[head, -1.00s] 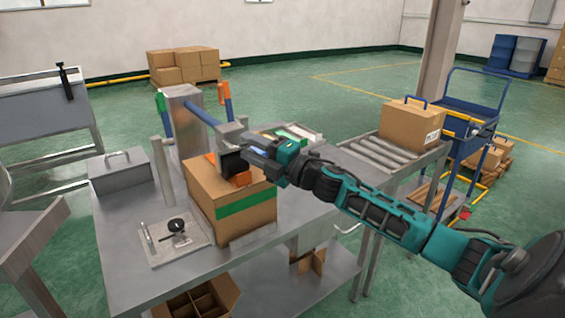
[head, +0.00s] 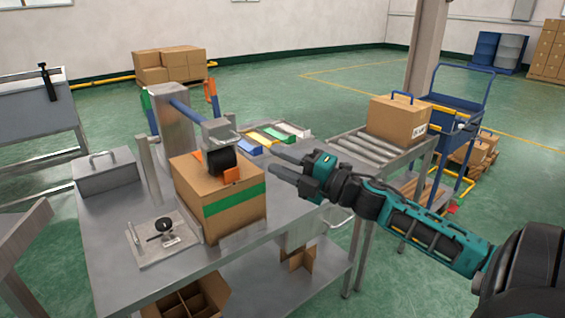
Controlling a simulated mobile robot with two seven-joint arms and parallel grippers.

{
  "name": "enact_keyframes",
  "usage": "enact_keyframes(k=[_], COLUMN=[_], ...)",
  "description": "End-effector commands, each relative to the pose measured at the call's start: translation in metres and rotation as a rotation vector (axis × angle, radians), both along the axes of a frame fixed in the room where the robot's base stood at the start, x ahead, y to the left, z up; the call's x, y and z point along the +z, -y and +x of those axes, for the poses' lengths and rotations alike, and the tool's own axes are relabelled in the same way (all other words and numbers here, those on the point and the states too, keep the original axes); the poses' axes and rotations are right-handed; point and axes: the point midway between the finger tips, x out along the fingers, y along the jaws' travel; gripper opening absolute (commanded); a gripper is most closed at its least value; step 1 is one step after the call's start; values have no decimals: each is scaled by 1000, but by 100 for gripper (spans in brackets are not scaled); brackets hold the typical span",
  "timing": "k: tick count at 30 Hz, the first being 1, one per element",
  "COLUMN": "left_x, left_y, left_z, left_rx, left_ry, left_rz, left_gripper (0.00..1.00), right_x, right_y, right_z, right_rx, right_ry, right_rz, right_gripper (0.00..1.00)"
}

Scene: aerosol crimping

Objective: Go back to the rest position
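My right gripper (head: 283,166) is in the head view, over the right part of the metal workbench (head: 115,240). Its two dark fingers point left, are spread apart, and hold nothing. It is to the right of a cardboard box (head: 225,210) with a green stripe and does not appear to touch it. A black cylinder with an orange piece (head: 222,162) sits at the box top, under the press arm (head: 190,112). My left gripper is not in view.
A roller conveyor (head: 355,150) with a handled carton (head: 398,122) extends at the back right. Coloured strips (head: 270,135) lie behind my gripper. A gauge plate (head: 163,237) and a lidded metal box (head: 105,173) are on the left of the bench. A blue cart (head: 460,110) stands behind.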

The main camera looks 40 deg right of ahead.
Motion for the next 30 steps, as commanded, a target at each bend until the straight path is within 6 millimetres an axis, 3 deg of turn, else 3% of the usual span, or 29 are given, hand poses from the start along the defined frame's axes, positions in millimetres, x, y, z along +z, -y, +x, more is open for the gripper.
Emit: enact_keyframes(k=[17, 20, 23, 26, 30], left_x=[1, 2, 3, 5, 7], left_y=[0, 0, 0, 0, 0], left_z=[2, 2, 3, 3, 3], left_rx=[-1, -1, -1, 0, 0], left_ry=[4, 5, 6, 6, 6], left_rz=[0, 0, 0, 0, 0], left_gripper=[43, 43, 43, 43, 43], right_x=[-1, -15, -57, -119, -204], right_y=[0, -2, -11, -31, -80], right_z=[-1, -3, -12, -31, -73], right_rx=[-1, -14, -57, -131, -251], right_ry=[-2, -34, -130, -286, -533], right_rz=[3, 57, 208, 446, 801], right_gripper=[39, 39, 39, 39, 39])
